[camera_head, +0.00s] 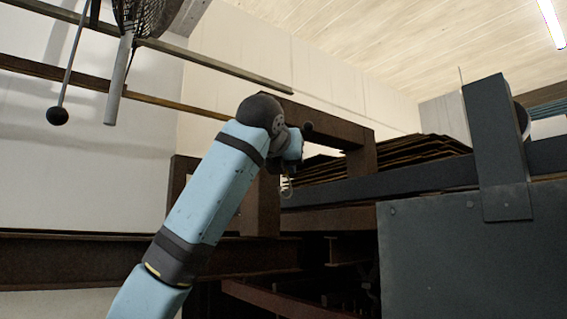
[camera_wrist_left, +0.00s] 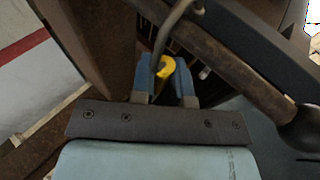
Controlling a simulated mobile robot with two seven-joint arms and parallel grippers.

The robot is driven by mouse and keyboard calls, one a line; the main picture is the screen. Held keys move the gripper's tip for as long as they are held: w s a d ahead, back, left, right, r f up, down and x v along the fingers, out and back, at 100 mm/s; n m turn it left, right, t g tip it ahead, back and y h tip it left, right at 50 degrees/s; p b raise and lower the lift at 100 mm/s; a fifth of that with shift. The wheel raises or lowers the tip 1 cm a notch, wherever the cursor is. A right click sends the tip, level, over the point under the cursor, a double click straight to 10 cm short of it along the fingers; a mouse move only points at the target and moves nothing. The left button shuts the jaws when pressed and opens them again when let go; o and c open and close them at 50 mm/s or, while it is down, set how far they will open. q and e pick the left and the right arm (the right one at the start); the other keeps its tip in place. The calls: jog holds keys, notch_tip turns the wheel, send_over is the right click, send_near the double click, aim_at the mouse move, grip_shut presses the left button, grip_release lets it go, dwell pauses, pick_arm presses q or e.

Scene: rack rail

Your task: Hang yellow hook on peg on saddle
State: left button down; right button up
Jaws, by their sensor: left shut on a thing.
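The yellow hook (camera_wrist_left: 167,68) is between the two blue fingers of my left gripper (camera_wrist_left: 165,84) in the left wrist view, and the gripper is shut on it. A grey curved rod (camera_wrist_left: 172,34) rises from beside the yellow part, close to a rusty bar with a dark ball end (camera_wrist_left: 250,84), which looks like the peg. I cannot tell whether they touch. In the head view my left gripper (camera_head: 287,170) is mostly hidden behind its wrist, and a small dark ball (camera_head: 308,128) shows just beyond it, by the rusty frame (camera_head: 330,123). My right gripper is not in view.
A dark grey panel and post (camera_head: 497,150) stand at the right. Stacked brown sheets (camera_head: 400,155) lie behind a dark rail. At upper left a rod with a ball end (camera_head: 57,115) and a grey bar hang down. The wall area between is open.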

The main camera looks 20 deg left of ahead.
pick_arm(q)
jog(key=shift+f, duration=0.1)
jog(key=shift+s+a+f, duration=0.1)
jog(key=c, duration=1)
grip_release()
jog(key=shift+c, duration=0.2)
jog(key=b+v, duration=0.4)
jog(key=v, duration=0.9)
jog(key=shift+s, duration=0.4)
